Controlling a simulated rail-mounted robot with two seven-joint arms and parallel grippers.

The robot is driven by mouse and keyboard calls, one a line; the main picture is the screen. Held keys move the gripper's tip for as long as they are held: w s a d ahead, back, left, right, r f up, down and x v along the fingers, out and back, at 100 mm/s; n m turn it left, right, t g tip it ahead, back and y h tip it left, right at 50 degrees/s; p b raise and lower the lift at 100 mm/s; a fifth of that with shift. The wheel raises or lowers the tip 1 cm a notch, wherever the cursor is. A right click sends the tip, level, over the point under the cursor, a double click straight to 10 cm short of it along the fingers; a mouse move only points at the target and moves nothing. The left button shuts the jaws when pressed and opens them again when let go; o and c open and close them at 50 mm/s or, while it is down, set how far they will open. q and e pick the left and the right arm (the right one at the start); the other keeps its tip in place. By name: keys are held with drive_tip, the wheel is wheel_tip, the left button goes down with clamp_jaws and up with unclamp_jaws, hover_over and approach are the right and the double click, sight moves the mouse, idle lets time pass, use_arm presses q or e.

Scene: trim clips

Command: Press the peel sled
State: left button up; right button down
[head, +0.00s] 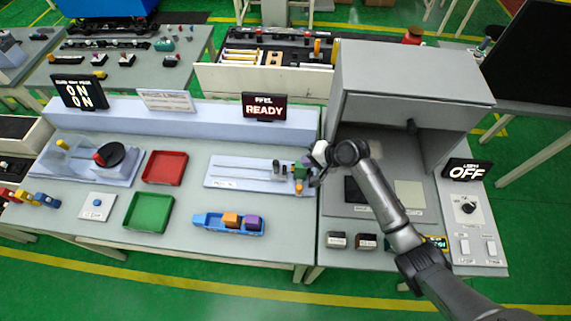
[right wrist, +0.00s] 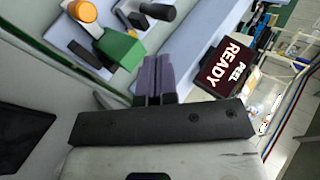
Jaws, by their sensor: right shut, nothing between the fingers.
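The peel sled station is a pale plate (head: 228,180) with two long slots, on the bench left of the grey cabinet. At its right end stand a small dark-handled carriage (head: 278,171) and a green block (head: 299,173) with an orange knob (head: 299,188). The right wrist view shows the green block (right wrist: 121,49), the orange knob (right wrist: 82,11) and a black handle (right wrist: 157,11). My right gripper (head: 310,172) is shut and empty beside the green block; its purple fingers (right wrist: 152,76) are together. I cannot tell whether they touch the block. My left gripper is out of view.
A display (head: 264,107) behind the plate reads PEEL READY. The open grey cabinet (head: 410,75) stands right of my gripper. A blue tray with blocks (head: 229,225), a red tray (head: 165,167) and a green tray (head: 148,212) lie on the bench.

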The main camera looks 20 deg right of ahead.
idle(0.3)
drive_tip(key=shift+x, duration=5)
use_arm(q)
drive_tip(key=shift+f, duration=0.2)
use_arm(e)
drive_tip(key=shift+r, duration=0.1)
